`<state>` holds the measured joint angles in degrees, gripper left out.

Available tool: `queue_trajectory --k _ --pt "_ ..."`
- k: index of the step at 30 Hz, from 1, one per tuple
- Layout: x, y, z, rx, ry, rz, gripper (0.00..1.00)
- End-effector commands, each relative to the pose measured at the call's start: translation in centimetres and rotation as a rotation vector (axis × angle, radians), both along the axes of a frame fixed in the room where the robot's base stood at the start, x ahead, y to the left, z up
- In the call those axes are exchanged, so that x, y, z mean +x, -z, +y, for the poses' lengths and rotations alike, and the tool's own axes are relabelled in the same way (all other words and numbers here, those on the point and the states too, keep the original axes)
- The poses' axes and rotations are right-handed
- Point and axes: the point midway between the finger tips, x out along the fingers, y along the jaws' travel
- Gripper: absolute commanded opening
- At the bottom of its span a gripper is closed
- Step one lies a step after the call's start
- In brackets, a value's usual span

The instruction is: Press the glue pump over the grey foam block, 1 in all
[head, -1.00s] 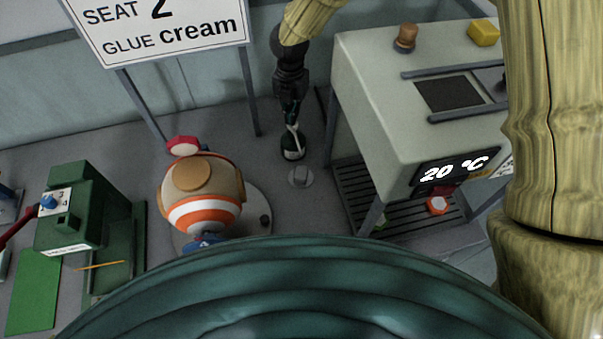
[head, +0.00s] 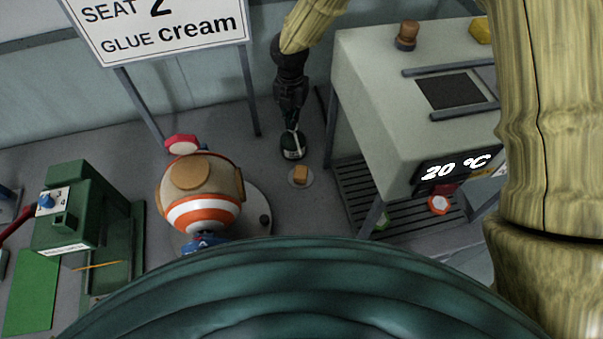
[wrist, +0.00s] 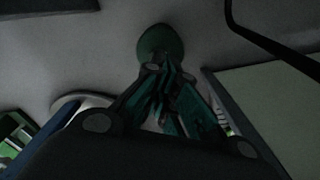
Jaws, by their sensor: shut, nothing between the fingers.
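A dark green glue pump (head: 293,149) with a pale label stands on the grey floor of the bench in the head view. Its round green top shows in the wrist view (wrist: 160,42). My gripper (head: 291,129) is shut and empty, pointing down directly over the pump. Whether its tips touch the pump top cannot be told. A small tan-orange block (head: 300,175) sits on a pale disc (head: 308,184) just in front of the pump. No grey foam block shows there.
A pale cabinet (head: 370,75) with a 20 °C display stands right of the pump. A round striped orange-and-white device (head: 200,190) stands to the left, and a green machine (head: 70,215) at far left. A sign (head: 160,30) reading glue cream stands behind on legs.

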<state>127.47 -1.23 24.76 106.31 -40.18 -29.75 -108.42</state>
Motion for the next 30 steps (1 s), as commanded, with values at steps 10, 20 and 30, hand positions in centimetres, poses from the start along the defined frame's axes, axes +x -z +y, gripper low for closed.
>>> queue_trajectory --k 10,20,30 --pt "-0.1 0.7 0.0 -0.001 0.000 0.003 0.00" --pt "-0.1 -0.1 0.0 -0.001 0.000 0.003 0.00" --pt "-0.1 -1.7 0.0 -0.001 0.000 0.001 0.00"
